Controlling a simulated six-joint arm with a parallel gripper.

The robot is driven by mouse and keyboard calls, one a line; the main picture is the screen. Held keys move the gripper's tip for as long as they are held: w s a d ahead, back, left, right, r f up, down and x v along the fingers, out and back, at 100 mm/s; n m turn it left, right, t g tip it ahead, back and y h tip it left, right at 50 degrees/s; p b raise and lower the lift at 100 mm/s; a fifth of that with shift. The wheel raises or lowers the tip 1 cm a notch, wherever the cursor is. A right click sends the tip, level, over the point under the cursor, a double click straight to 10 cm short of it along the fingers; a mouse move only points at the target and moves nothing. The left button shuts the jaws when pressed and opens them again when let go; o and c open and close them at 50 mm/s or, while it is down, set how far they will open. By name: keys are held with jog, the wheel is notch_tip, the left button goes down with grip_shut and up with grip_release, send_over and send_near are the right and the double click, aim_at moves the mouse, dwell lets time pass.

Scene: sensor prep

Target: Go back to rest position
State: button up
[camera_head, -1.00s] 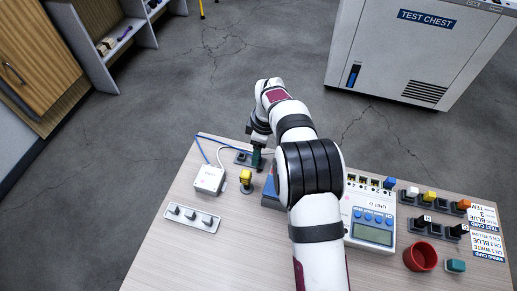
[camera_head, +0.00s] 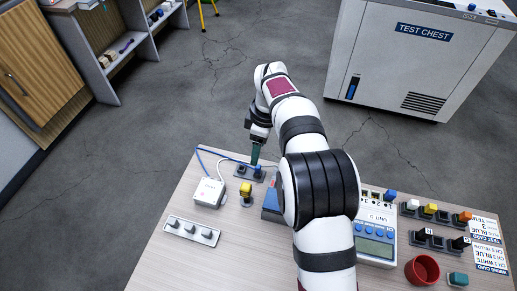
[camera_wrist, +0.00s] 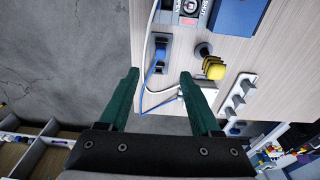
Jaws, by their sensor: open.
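My gripper (camera_head: 255,154) has dark green fingers pointing down above the back left edge of the workbench (camera_head: 165,258). In the wrist view the fingers (camera_wrist: 160,76) are spread apart with nothing held between them. A dark two-slot holder (camera_head: 242,170) lies just below the fingertips in the head view. In the wrist view a blue plug with a blue cable (camera_wrist: 158,54) sits in the holder, ahead of the fingers and apart from them. My arm hides part of the bench's middle.
A white box (camera_head: 208,192) with cables, a yellow-topped post (camera_head: 246,189) and a grey three-knob strip (camera_head: 192,230) are on the bench's left. A blue-buttoned meter (camera_head: 376,240), red cup (camera_head: 422,269) and coloured plugs are right.

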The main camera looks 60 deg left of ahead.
jog(key=w+d+r+m, duration=0.3)
jog(key=d+r+m, duration=0.1)
jog(key=d, duration=0.3)
jog(key=w+d+r+m, duration=0.4)
jog(key=d, duration=0.4)
jog(key=w+d+r+m, duration=0.3)
jog(key=d+r+m, duration=0.15)
jog(key=d, duration=0.25)
jog(key=s+d+r+m, duration=0.1)
jog(key=s+d+m, duration=0.3)
jog(key=d+m, duration=0.5)
jog(key=s+d+m, duration=0.5)
jog(key=d, duration=0.7)
jog(key=s+d+f+m, duration=0.2)
jog(key=s+d+m, duration=0.2)
jog(key=s+m, duration=0.2)
jog(key=shift+s+f+t+y, duration=0.25)
jog(key=shift+f+t+y, duration=0.1)
jog(key=shift+t+y, duration=0.05)
jog(key=shift+d, duration=0.1)
